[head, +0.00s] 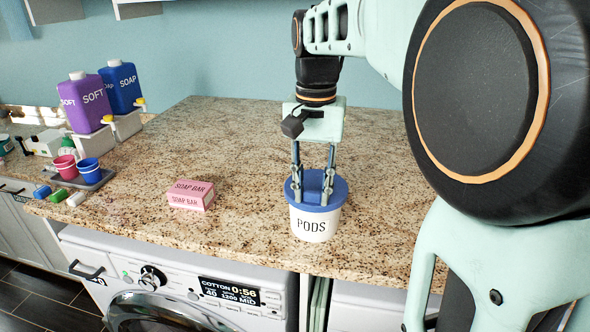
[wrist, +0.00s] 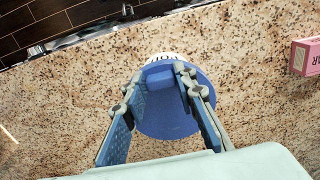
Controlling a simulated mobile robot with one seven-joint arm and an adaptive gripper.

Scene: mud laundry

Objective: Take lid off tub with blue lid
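The white tub (head: 314,226) marked PODS stands upright on the counter, with its round blue lid (head: 340,188) seated on top. The lid also shows in the wrist view (wrist: 168,125), with a block-shaped blue handle (wrist: 159,78) at its middle. My gripper (head: 312,192) points down over the lid. Its two fingers are apart and straddle the handle, one on each side, with their tips low near the lid's top. A small gap seems to show beside the handle in the wrist view (wrist: 158,80). Most of the tub's wall is hidden under the lid in that view.
A pink soap bar box (head: 190,195) lies left of the tub. Further left are a purple SOFT bottle (head: 85,102), a blue SOAP bottle (head: 121,87) and a grey tray (head: 98,182) with cups. The counter's front edge is close, above a washing machine (head: 170,285).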

